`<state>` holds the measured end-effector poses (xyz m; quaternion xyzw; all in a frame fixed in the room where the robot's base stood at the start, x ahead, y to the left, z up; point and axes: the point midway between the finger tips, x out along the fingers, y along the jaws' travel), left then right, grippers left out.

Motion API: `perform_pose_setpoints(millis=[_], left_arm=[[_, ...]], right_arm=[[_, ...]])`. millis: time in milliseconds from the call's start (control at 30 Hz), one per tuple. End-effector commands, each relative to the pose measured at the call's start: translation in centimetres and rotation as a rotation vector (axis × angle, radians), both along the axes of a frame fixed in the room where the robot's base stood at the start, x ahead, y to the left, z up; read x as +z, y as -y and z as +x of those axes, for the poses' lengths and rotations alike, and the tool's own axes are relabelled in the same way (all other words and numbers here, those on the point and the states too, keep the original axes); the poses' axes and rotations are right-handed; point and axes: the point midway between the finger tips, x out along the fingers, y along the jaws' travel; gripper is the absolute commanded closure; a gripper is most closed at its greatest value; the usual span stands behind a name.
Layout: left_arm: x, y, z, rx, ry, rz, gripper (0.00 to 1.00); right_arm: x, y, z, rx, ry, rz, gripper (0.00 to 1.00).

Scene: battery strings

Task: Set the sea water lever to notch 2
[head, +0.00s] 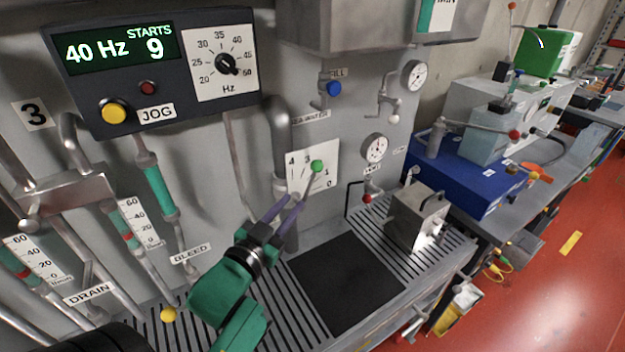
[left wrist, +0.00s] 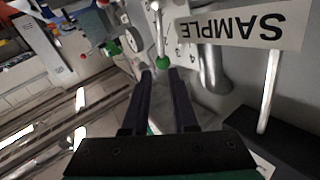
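The sea water lever has a green knob (head: 317,166) on a short rod, in front of a white notch plate (head: 332,155). The plate shows 4, 3, 1 and 0; the knob stands between the 3 and the 1, and no 2 can be read. My left gripper (head: 288,200) is below and left of the knob in the head view, its fingers pointing up toward the plate. In the left wrist view, the left gripper's fingers (left wrist: 159,72) are apart with nothing gripped, and a green knob (left wrist: 162,60) shows just beyond their tips. My right gripper is not in view.
A thick grey pipe (head: 278,135) runs beside the plate. A gauge (head: 375,148) and a red-knobbed valve (head: 367,198) are to its right. A metal box (head: 418,217) stands on the slatted bench beside a bare black mat (head: 345,280). A "SAMPLE" label (left wrist: 243,24) shows upside down in the wrist view.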

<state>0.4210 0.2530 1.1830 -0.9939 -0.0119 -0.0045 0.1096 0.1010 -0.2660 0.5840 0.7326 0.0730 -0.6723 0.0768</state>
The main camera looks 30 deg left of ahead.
Motion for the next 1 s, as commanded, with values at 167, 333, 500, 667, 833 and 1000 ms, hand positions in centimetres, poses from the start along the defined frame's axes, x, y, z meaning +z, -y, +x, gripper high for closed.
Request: perform_pose_setpoints(millis=[167,333,500,667,833,1000], left_arm=[[-0.9,-0.2,3.2,0.004,0.008,-0.004,0.74],[-0.8,-0.1,5.5,-0.002,0.007,-0.002,0.74],[-0.7,-0.2,7.8,0.0,0.004,-0.003,0.74],[0.2,-0.2,10.2,-0.001,-0.003,0.001,0.74],[0.0,-0.2,10.9,-0.001,-0.003,0.001,0.74],[0.0,-0.2,10.9,-0.001,-0.003,0.001,0.82]], right_arm=[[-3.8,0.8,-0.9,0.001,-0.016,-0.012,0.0],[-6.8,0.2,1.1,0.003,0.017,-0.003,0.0],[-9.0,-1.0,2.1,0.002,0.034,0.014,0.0],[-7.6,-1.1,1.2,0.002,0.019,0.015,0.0],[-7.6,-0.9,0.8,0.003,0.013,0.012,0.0],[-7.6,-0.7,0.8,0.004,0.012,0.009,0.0]])
